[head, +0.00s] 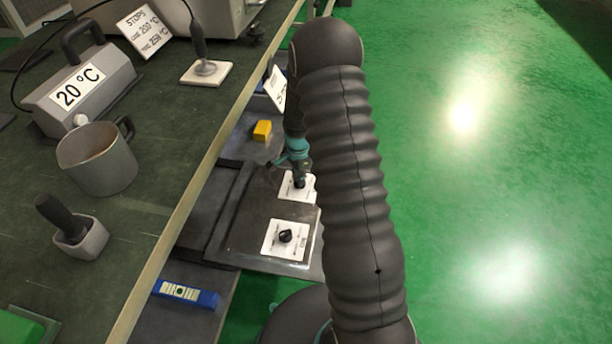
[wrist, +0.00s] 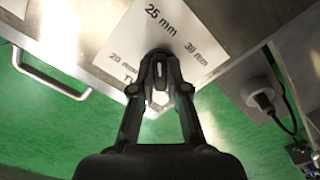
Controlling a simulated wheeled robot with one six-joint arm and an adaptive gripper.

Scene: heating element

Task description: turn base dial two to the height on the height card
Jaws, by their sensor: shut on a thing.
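In the wrist view, my gripper (wrist: 161,72) is shut on the dark knob of a dial (wrist: 160,52). The dial's white plate (wrist: 115,45) reads 20 mm, 25 mm and 30 mm. A further label starting with "T" is partly hidden by my fingers. The pointer's exact setting is hard to tell. In the head view, my gripper (head: 298,178) is down at this dial's plate (head: 288,190), partly behind my arm. A second dial (head: 286,237) sits nearer on the same dark base. A white card (head: 275,88) behind is partly hidden, its text unreadable; I cannot tell whether it is the height card.
The bench (head: 150,215) on the left holds a mug (head: 98,165), a 20 °C device (head: 85,92) and a stops card (head: 144,32). Green floor to the right is open.

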